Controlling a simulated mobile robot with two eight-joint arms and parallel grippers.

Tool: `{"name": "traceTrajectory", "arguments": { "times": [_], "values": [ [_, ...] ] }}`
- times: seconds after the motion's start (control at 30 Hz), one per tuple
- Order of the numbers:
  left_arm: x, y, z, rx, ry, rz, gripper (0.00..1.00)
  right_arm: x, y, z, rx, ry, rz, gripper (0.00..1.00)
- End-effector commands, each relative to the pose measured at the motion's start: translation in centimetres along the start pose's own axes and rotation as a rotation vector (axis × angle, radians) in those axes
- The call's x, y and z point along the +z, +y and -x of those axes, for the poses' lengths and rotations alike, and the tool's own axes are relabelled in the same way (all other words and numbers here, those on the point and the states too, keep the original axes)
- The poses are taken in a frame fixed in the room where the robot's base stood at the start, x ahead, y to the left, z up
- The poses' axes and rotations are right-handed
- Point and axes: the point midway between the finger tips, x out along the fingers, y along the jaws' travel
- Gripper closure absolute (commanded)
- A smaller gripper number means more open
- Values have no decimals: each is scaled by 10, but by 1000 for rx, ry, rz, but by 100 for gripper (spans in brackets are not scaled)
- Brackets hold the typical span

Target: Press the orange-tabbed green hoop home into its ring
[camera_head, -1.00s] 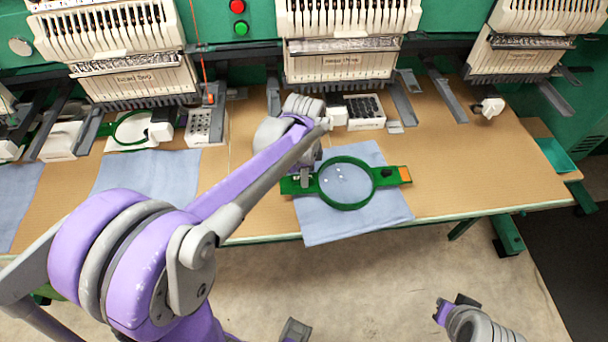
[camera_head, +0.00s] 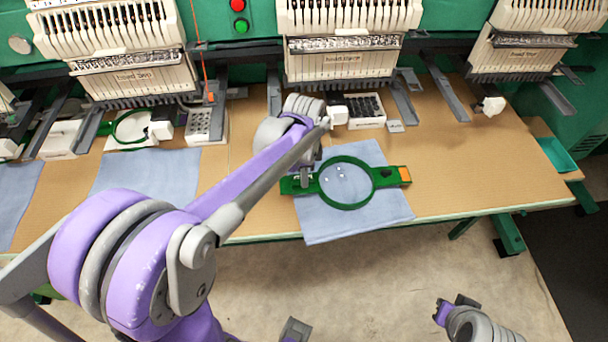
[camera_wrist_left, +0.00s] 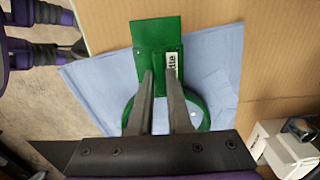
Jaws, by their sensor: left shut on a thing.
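The green hoop (camera_head: 327,196) lies level at the blue cloth (camera_head: 340,226) near the table's front edge. Its orange tab (camera_head: 405,174) is on the right end in the head view, and a plain green tab is on the left end. My left gripper (camera_head: 305,180) is shut on the hoop at that left end. In the left wrist view, the left fingers (camera_wrist_left: 161,80) close beside a white label on the green tab (camera_wrist_left: 155,38). No separate ring shows; cloth fills the hoop's middle. My right gripper (camera_head: 456,306) is low at the right, away from the table, its jaws unclear.
Embroidery heads (camera_head: 343,60) stand along the back of the brown table (camera_head: 480,180). A box with a dark gridded top (camera_head: 365,110) sits behind the hoop. Another blue cloth (camera_head: 150,174) lies left. The table right of the hoop is clear. A teal tray (camera_head: 557,156) is far right.

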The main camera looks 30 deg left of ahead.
Motion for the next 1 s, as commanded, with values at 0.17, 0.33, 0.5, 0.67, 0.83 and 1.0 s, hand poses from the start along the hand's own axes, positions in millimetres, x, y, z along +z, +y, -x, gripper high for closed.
{"name": "traceTrajectory", "arguments": {
  "times": [0.17, 0.33, 0.5, 0.67, 0.83, 1.0],
  "values": [
    [0, 0, 0, 0, 0, 0, 100, 0, 0, 0, 0, 0, 0, 100],
    [0, 0, -1, 0, 0, 0, 100, 1, 0, -1, 0, 0, 0, 100],
    [0, 0, -5, 0, 0, 0, 100, 3, 0, -3, 0, -2, 0, 100],
    [0, 0, -8, 0, 0, 0, 100, 4, 0, -5, 0, -3, 0, 100],
    [0, 0, -11, 0, 0, 0, 100, 6, 0, -7, 0, -4, 0, 100],
    [0, 0, -15, 0, 0, 0, 100, 8, 0, -9, 0, -6, 0, 100]
  ]
}}
